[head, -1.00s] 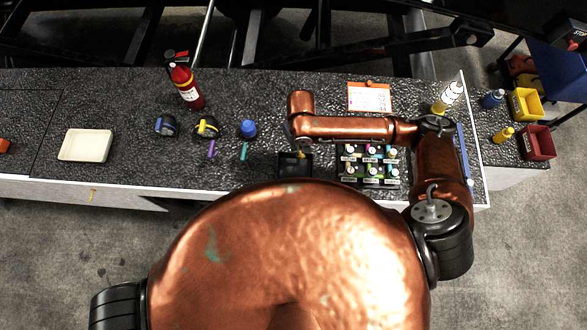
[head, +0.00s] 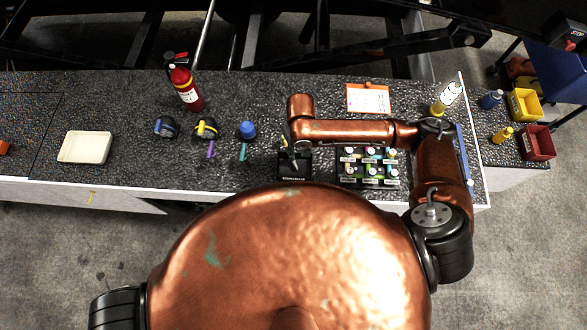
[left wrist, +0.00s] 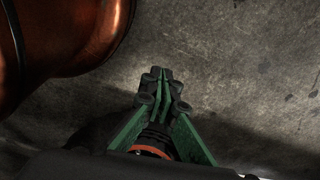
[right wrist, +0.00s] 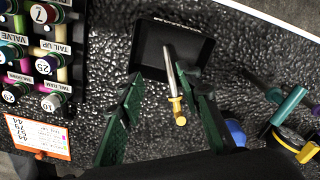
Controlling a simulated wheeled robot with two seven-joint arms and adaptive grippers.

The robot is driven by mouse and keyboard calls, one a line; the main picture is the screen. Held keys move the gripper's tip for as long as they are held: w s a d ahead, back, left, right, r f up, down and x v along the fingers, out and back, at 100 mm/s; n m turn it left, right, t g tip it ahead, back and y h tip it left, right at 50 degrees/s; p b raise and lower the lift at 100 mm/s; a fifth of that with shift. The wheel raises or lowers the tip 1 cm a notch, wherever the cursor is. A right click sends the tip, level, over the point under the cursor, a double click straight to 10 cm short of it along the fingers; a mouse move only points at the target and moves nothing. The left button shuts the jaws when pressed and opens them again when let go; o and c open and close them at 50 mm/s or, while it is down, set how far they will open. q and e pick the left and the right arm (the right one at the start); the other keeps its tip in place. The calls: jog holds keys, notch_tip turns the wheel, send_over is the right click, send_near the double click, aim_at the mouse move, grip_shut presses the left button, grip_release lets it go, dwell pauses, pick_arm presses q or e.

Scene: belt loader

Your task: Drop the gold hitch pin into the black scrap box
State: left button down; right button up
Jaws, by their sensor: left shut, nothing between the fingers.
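The black scrap box (head: 294,170) stands on the speckled counter, its label facing the front edge. It also shows in the right wrist view (right wrist: 150,45). The gold hitch pin (right wrist: 173,80) appears there with its thin end over the box and its yellow end outside the rim. I cannot tell whether it rests on the rim or is above it. My right gripper (right wrist: 161,80) is open, its green fingers spread either side of the pin; it also shows beside the box in the head view (head: 290,149). My left gripper (left wrist: 165,76) is shut and empty over bare floor.
A rack of labelled, colour-topped items (head: 368,166) stands right of the box. Blue (head: 247,130) and yellow (head: 206,128) round items, with purple and teal pieces, lie left. A fire extinguisher (head: 186,88) and white tray (head: 85,147) are farther left.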

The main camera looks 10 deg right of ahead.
pick_arm(q)
jog(key=shift+s+d, duration=0.15)
jog(key=shift+s, duration=0.4)
pick_arm(e)
notch_tip(320, 180, up, 12)
